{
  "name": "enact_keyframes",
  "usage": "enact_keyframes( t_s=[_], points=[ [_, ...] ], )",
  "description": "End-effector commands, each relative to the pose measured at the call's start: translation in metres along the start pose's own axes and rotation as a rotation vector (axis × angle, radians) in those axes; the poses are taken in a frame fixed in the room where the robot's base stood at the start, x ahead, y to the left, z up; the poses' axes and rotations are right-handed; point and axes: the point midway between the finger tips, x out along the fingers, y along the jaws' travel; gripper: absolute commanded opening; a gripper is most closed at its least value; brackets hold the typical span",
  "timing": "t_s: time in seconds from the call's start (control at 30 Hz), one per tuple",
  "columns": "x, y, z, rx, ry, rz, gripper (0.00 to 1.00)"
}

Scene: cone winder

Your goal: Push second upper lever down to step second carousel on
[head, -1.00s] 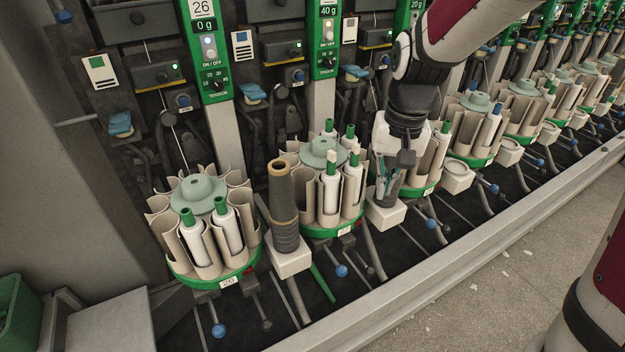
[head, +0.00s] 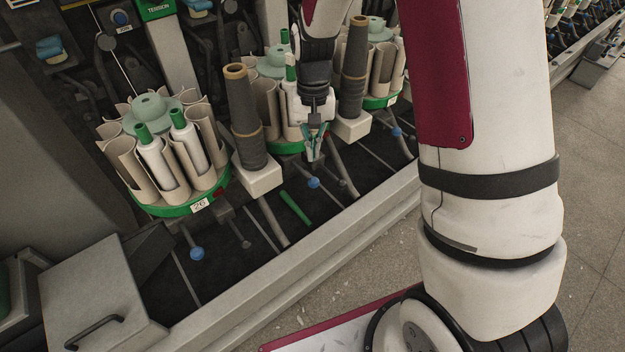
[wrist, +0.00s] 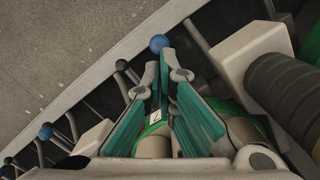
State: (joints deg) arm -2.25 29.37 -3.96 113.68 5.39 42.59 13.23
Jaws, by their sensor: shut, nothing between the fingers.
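The second carousel (head: 265,72) is a ring of beige pockets with white, green-topped bobbins on a green base. A lever with a blue knob (head: 313,183) sticks out below its front. My gripper (head: 313,158) is shut and empty in front of this carousel, pointing down, slightly above the blue knob. My gripper hides part of the carousel.
Dark wound cones (head: 246,118) (head: 353,75) flank the second carousel closely. A grey rail (head: 300,254) runs along the front.

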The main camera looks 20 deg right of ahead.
Motion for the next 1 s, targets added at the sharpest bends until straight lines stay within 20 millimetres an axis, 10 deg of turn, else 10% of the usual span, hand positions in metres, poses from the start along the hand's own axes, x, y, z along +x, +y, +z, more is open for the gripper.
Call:
enact_keyframes(
  t_s=[1.0],
  points=[
    [0.07, 0.0, 0.0, 0.0, 0.0, 0.0, 0.0]
  ],
)
